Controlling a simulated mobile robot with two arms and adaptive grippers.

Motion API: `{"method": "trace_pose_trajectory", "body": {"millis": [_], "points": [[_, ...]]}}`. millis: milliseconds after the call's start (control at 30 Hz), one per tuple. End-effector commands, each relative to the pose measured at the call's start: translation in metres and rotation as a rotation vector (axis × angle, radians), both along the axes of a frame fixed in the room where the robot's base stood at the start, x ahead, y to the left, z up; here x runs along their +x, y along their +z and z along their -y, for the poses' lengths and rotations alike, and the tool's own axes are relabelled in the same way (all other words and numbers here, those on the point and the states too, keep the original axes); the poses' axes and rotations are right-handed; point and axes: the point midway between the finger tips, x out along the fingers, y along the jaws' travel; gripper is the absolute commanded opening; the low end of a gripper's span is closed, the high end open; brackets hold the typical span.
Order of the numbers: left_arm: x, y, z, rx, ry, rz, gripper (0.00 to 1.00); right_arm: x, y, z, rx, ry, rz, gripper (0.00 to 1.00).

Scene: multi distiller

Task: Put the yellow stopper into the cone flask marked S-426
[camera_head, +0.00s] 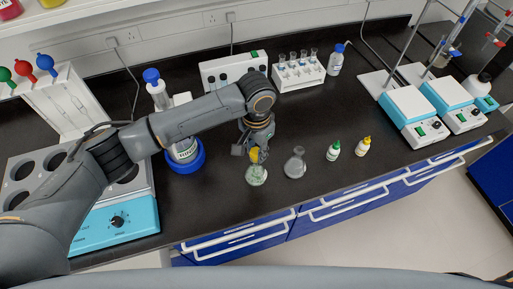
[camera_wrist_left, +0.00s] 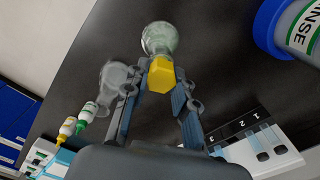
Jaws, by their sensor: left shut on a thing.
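My left gripper (camera_head: 254,152) is shut on the yellow stopper (camera_head: 255,156), which also shows between the fingers in the left wrist view (camera_wrist_left: 161,75). The stopper is at the mouth of a cone flask with pale green contents (camera_head: 257,177). In the left wrist view, that flask (camera_wrist_left: 160,38) lies beyond the stopper, which hides its neck. I cannot tell whether the stopper is seated in the neck or just above it. A second, greyish cone flask (camera_head: 295,164) stands to the right. No S-426 mark is readable on either flask. My right gripper is not in view.
Small bottles with a green cap (camera_head: 333,151) and a yellow cap (camera_head: 363,146) stand to the right. The blue-based rinse bottle (camera_head: 185,152) stands left of the gripper. A test tube rack (camera_head: 298,76) is behind. The bench's front edge is close to the flasks.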

Motion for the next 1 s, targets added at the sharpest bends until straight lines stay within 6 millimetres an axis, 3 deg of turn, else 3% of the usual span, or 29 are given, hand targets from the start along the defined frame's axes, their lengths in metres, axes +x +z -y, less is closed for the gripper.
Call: {"method": "trace_pose_trajectory", "body": {"millis": [267, 300, 400, 767, 1000], "points": [[0.000, -0.006, 0.000, 0.000, -0.001, -0.001, 0.15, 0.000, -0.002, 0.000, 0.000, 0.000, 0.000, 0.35], [0.000, -0.006, 0.000, 0.000, -0.001, 0.000, 0.32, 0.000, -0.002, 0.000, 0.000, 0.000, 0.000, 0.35], [0.000, -0.006, 0.000, 0.000, 0.000, 0.000, 0.53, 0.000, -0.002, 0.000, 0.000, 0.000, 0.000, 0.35], [0.000, -0.002, 0.000, -0.001, 0.000, 0.001, 0.53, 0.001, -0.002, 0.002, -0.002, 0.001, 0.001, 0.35], [0.001, 0.035, 0.001, -0.003, -0.001, 0.003, 0.53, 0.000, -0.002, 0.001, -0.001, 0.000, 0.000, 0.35]]}}
